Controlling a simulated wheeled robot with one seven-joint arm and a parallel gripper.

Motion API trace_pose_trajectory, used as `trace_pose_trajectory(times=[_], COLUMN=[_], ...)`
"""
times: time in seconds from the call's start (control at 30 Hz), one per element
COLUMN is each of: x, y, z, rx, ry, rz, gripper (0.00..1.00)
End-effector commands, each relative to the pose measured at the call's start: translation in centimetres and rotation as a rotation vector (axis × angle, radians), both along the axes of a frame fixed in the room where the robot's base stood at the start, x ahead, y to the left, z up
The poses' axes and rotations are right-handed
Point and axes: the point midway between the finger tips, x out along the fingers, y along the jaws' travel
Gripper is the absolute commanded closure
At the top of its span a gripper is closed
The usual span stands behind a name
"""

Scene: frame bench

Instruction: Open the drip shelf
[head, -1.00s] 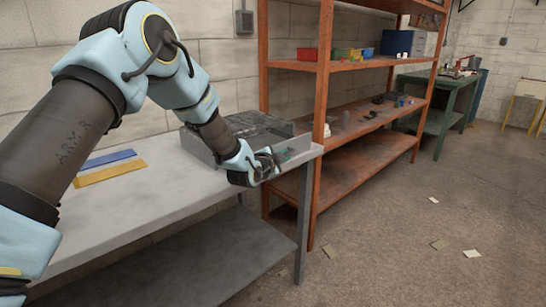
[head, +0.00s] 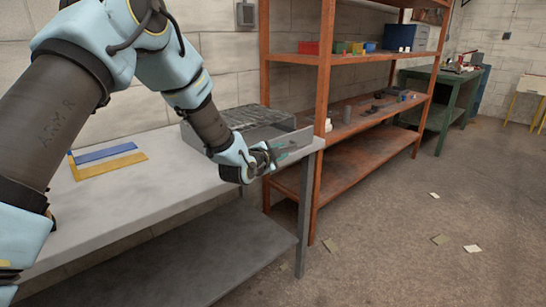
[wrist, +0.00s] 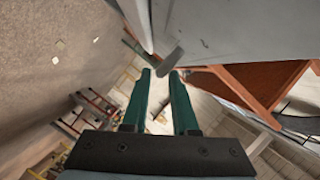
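A grey box-like unit with a dark ribbed top (head: 235,117) sits at the right end of the bench. A light grey panel (head: 296,143) stands at its right side; I take this to be the drip shelf, but cannot tell for sure. My gripper (head: 284,151) is in front of the unit, close to this panel. In the wrist view its two teal fingers (wrist: 160,74) are apart with nothing between them. A short grey bar (wrist: 170,62) shows just past the fingertips, beside a large grey surface (wrist: 230,28). Contact cannot be told.
The grey bench (head: 150,200) has a lower shelf (head: 215,265). Blue and yellow strips (head: 108,160) lie on its top. An orange rack (head: 325,110) with small bins stands close to the right. A green table (head: 440,100) is farther back. The floor at right is mostly open.

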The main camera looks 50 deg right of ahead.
Motion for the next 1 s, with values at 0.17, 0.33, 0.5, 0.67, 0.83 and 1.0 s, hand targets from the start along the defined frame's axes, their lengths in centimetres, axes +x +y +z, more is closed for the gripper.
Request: trace_pose_trajectory(times=[0.17, 0.33, 0.5, 0.67, 0.83, 1.0], x=[-1.0, -1.7, -2.0, -2.0, -2.0, -2.0], y=[3.5, 5.8, 6.8, 6.8, 6.8, 6.8], z=[0.7, 1.2, 1.5, 1.6, 1.6, 1.6], rx=[0.000, 0.000, 0.000, -0.001, -0.001, -0.001], ry=[-0.001, -0.001, 0.000, 0.000, 0.000, 0.000], rz=[0.001, 0.000, 0.000, 0.001, 0.001, 0.001], gripper=[0.73, 0.73, 0.73, 0.73, 0.73, 0.73])
